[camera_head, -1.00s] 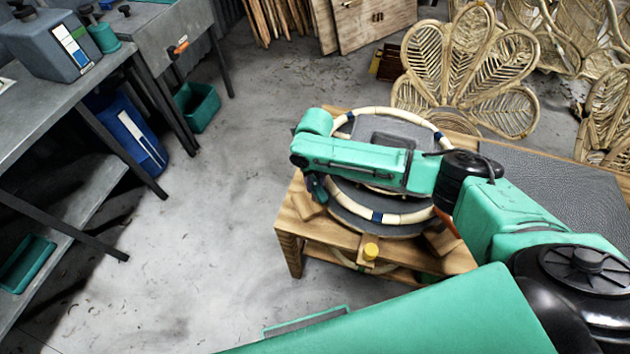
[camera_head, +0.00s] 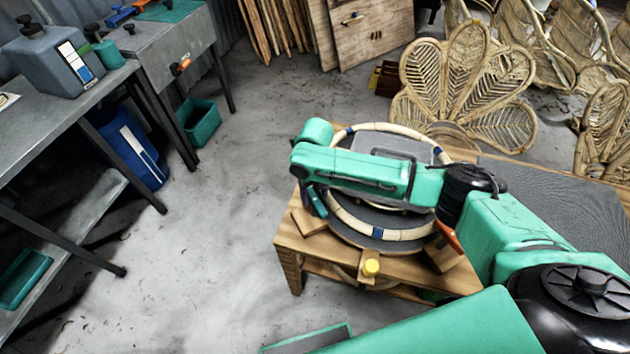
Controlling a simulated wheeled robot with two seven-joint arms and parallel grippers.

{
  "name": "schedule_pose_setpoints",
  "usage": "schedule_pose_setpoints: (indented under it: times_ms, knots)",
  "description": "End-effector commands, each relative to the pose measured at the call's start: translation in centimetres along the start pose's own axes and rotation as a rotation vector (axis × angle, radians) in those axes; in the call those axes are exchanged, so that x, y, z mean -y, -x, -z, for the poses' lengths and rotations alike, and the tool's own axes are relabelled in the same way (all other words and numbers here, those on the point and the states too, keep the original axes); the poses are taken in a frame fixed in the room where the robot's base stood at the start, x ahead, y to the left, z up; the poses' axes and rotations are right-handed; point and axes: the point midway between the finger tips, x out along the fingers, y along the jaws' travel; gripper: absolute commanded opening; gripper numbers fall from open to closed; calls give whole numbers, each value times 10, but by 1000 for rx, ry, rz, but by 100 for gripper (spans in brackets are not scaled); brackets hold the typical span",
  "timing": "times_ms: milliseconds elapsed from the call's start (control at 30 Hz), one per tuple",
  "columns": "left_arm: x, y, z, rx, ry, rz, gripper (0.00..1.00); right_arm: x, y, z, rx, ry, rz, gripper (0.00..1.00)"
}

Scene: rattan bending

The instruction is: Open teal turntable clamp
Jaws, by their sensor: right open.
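The round turntable (camera_head: 372,238) sits on a wooden table, with a pale rattan ring (camera_head: 352,223) with dark blue bands around its top. A small teal clamp handle (camera_head: 317,204) shows at the turntable's left edge, tilted. My right arm reaches across the ring from the right. My right gripper (camera_head: 308,188) is open at the arm's far left end, close to the teal handle. Its fingers are mostly hidden under the wrist, so I cannot tell whether they touch the handle. My left gripper is not in view.
An orange handle (camera_head: 448,237) is at the turntable's right edge, and a yellow knob (camera_head: 371,267) at the table's front. A dark textured mat (camera_head: 560,195) covers the right side. A rattan chair back (camera_head: 465,85) stands behind.

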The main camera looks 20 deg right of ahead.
Motion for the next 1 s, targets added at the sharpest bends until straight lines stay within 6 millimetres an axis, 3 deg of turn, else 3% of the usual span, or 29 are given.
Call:
schedule_pose_setpoints:
  times_ms: [300,433,600,1000]
  knots:
    - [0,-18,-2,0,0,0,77,0,90,-1,7,2,1,62]
    - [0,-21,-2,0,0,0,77,0,116,0,5,2,1,62]
    - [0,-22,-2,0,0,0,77,0,129,1,1,2,2,62]
    - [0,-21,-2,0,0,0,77,0,129,1,1,2,1,62]
